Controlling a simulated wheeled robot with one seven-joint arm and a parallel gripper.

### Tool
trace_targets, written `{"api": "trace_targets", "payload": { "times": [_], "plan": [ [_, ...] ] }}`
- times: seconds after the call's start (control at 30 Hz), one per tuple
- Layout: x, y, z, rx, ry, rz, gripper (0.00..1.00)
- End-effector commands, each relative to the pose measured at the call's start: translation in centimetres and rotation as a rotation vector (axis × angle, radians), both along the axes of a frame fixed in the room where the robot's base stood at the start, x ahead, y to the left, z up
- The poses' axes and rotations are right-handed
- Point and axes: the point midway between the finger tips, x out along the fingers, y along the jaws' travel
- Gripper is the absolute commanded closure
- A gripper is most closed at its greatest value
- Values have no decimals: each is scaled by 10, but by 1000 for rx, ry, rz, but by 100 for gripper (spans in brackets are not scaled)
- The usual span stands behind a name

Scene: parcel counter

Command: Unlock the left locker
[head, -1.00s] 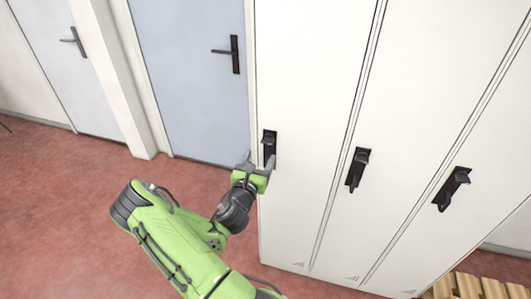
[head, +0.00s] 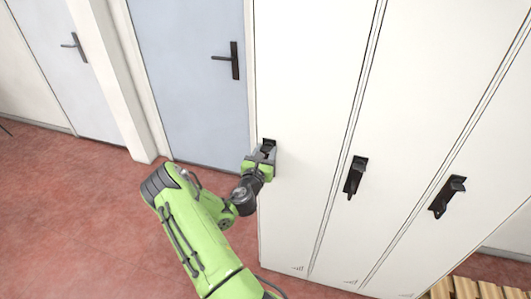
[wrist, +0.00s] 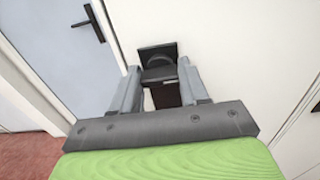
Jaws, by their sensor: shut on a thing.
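The left locker (head: 300,80) is a tall white door, and it is closed. Its dark latch (head: 268,142) sits near the door's left edge. My gripper (head: 263,154) is at this latch, with its grey fingers on either side of it. In the wrist view my gripper (wrist: 160,85) is shut on the latch's turning part, and the dark latch plate (wrist: 157,52) shows just beyond the fingertips. Part of the latch is hidden behind the gripper in the head view.
Two more white lockers stand to the right, with dark latches (head: 354,177) (head: 447,196). A blue door (head: 190,90) with a dark handle is left of the lockers. A wooden slatted thing (head: 480,290) is at lower right. Red floor (head: 80,220) lies clear on the left.

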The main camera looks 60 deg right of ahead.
Motion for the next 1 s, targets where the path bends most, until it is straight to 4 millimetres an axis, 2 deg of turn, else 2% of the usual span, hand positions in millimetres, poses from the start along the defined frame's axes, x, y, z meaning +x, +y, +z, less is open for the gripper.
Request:
{"api": "trace_targets", "payload": {
  "times": [0.07,0.47,1.0],
  "plan": [
    [0,0,0,0,0,0,86],
    [0,0,-2,15,-89,-1,86],
    [-1,0,-3,86,-553,0,86]
  ]
}}
